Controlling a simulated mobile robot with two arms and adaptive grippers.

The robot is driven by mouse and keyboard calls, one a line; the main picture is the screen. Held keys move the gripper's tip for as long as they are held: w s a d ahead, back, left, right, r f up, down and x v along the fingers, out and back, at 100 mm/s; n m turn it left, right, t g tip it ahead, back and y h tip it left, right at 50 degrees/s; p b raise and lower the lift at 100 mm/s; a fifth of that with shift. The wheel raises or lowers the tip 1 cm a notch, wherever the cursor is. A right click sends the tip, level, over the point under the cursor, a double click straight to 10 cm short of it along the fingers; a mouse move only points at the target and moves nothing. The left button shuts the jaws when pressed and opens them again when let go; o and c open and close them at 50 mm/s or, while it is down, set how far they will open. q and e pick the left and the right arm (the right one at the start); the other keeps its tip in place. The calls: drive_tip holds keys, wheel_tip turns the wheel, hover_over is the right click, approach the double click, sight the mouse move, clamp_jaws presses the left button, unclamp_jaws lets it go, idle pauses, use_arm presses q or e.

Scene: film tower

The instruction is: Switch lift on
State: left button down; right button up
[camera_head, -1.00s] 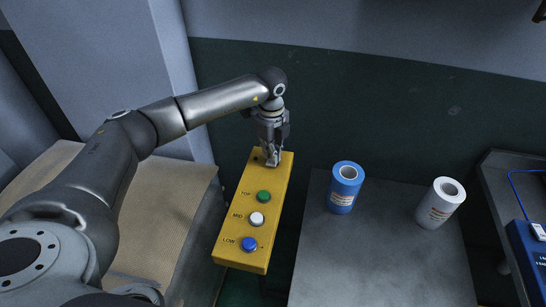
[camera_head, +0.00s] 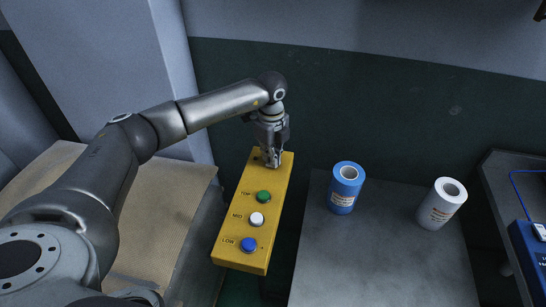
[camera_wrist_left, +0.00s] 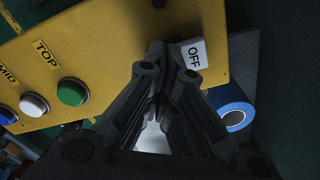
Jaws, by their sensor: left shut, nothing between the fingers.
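A yellow control box (camera_head: 228,238) carries green TOP (camera_head: 263,197), white MID (camera_head: 256,219) and blue LOW (camera_head: 249,244) buttons. At its far end, a white switch reading OFF (camera_wrist_left: 194,55) shows in the left wrist view. My left gripper (camera_head: 271,162) points down over that far end, shut and empty. In the left wrist view its fingertips (camera_wrist_left: 166,64) are right beside the OFF switch and partly cover its left side. I cannot tell whether they touch it. My right gripper is not in view.
A blue roll (camera_head: 344,187) and a white roll (camera_head: 440,204) stand on a grey table (camera_head: 375,262) right of the box. A tan-topped surface (camera_head: 165,205) lies to the left. A dark wall (camera_head: 350,110) is behind the box. A blue device (camera_head: 530,250) is at the far right.

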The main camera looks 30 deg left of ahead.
use_arm(q)
drive_tip(key=shift+f, duration=0.25)
drive_tip(key=shift+s+r, duration=0.1)
drive_tip(key=shift+r+p, duration=0.65)
drive_tip(key=shift+r, duration=0.2)
drive_tip(key=shift+r+p, duration=1.75)
drive_tip(key=shift+r, duration=0.85)
drive_tip(key=shift+f, duration=0.1)
